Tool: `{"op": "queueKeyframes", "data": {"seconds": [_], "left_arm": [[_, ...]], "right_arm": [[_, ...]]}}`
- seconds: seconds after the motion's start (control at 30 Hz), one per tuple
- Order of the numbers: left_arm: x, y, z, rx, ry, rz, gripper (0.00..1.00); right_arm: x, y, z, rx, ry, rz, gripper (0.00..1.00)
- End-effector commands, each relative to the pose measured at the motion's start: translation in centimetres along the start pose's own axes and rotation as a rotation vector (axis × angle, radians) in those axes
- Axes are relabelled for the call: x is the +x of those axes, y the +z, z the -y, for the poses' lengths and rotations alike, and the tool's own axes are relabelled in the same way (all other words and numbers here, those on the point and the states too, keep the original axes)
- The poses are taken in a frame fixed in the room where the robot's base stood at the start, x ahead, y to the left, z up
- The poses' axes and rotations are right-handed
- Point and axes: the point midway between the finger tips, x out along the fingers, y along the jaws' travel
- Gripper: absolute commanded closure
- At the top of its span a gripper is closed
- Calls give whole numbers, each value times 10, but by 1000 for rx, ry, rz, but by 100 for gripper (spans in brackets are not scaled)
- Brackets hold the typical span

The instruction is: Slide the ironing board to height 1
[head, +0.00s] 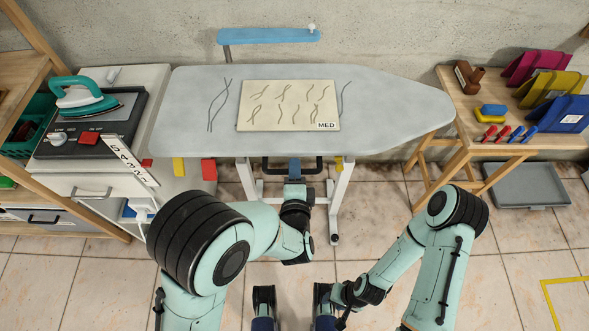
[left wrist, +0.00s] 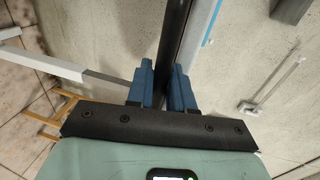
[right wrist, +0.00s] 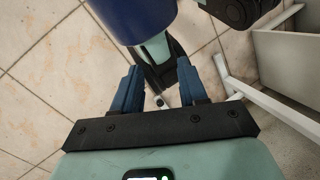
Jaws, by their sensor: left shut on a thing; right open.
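The grey ironing board (head: 400,95) stands level across the middle of the head view on white legs (head: 340,195). A black handle bar (head: 273,165) sits under its front edge. My left gripper (head: 294,168) is shut on this bar; the left wrist view shows the bar (left wrist: 175,45) running between the blue fingers (left wrist: 162,85). My right gripper shows open and empty in the right wrist view (right wrist: 164,88), low over the floor near my own body. A white strip with dark marks (head: 130,160) hangs left of the board; its marks are too small to read.
A cloth marked MED (head: 290,90) lies on the board. Left is a cabinet (head: 95,180) with a teal iron (head: 80,97). Right is a wooden table (head: 440,128) with folders and clips, and a grey tray (head: 530,187) on the floor. A blue sleeve board (head: 270,36) stands behind.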

Motion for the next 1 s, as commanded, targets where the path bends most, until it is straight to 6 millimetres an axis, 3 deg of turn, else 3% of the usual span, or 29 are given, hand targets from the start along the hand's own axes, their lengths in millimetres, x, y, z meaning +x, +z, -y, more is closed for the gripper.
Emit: {"op": "queueKeyframes", "data": {"seconds": [0.17, 0.4, 0.53, 0.93, 0.97, 1.0], "left_arm": [[1, 0, -4, 1, 1, 1, 100], [12, 1, -60, 6, 12, 2, 100], [16, 1, -81, 5, 11, 2, 100], [17, 2, -88, 4, 13, 3, 100], [17, 2, -88, 5, 13, 3, 69], [17, 2, -88, 5, 12, 3, 62]], "right_arm": [[2, 0, -1, 0, 0, -1, 57], [22, -13, -4, -2, -6, -32, 57], [30, -22, -6, -2, -8, -57, 57], [30, -25, -5, -2, -9, -67, 57], [30, -25, -5, -2, -9, -67, 57], [30, -25, -5, -2, -9, -66, 57]]}}
